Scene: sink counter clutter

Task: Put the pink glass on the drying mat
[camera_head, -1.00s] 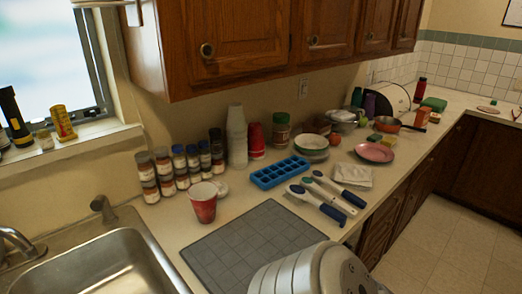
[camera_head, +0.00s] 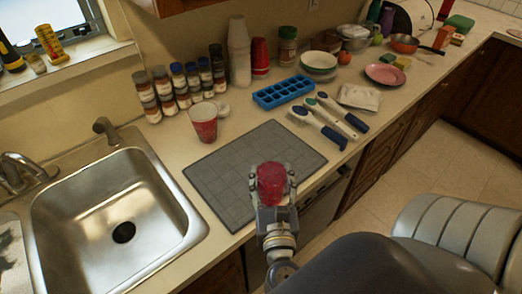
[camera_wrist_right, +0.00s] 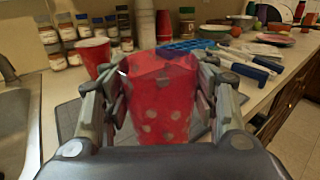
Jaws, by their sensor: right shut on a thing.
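The pink glass (camera_head: 271,182) is a translucent red-pink tumbler, held in my right gripper (camera_head: 272,188) at the front edge of the grey drying mat (camera_head: 232,165). In the right wrist view the glass (camera_wrist_right: 160,100) stands between the two fingers, which are shut on it from both sides. The head view shows it over the mat's front right part; I cannot tell its height above the mat. The mat lies flat on the counter beside the sink, with nothing standing on it. The left gripper is not in view.
A red paper cup (camera_head: 203,123) stands just behind the mat. A blue ice tray (camera_head: 283,92) and several brushes (camera_head: 328,116) lie behind and right of it. Spice jars (camera_head: 180,85) line the wall. The steel sink (camera_head: 115,210) is on the left.

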